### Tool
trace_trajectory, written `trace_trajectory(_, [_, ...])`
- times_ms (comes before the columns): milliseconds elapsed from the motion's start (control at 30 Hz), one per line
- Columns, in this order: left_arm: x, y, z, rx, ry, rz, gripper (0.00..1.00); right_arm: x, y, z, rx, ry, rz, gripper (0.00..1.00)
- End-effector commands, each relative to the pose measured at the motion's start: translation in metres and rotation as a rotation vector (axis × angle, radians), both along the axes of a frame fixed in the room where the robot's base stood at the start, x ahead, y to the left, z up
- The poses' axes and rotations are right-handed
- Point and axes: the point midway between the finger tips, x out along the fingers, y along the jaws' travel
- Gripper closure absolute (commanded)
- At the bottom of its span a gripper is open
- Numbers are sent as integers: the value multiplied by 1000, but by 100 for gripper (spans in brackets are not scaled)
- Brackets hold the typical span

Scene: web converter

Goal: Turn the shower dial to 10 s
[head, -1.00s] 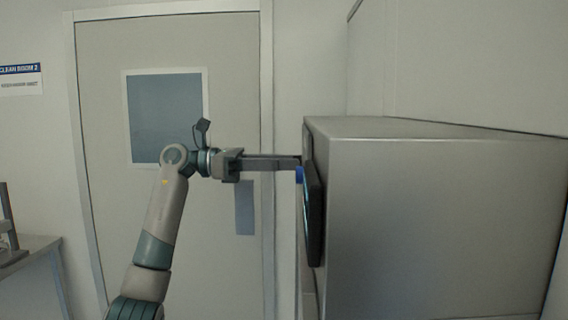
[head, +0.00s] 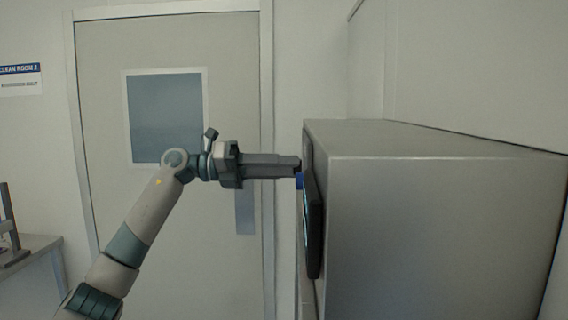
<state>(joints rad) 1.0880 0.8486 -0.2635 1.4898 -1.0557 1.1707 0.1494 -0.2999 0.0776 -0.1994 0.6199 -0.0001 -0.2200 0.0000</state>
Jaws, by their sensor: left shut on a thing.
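My left gripper (head: 298,167) reaches in from the left with its fingers level, at the front face of a large grey metal cabinet (head: 430,220). A small blue part (head: 299,181), seen edge-on, shows just under the fingertips; it looks like the shower dial. The gripper is shut on it, though the fingers hide most of it. The dial's markings and setting cannot be read from this side angle. A dark panel (head: 314,225) with a thin lit edge stands out from the cabinet front just below the fingers. My right gripper is out of view.
A grey door (head: 100,120) with a window (head: 165,117) stands behind the arm. A bench (head: 38,248) with dark equipment is at the far left. The space left of the cabinet front is free apart from my arm.

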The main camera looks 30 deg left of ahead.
Motion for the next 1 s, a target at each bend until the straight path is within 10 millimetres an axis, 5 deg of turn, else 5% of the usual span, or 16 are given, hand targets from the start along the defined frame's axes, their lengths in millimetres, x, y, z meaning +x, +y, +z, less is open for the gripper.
trace_trajectory(833, [0, 1, 2, -85, 169, 2, 96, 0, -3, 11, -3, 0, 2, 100])
trace_trajectory(867, [0, 1, 2, -85, 169, 2, 69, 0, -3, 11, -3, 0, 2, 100])
trace_trajectory(900, [0, 1, 2, -85, 169, 2, 60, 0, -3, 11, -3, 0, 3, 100])
trace_trajectory(1000, [0, 1, 1, -85, 169, 2, 55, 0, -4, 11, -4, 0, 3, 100])
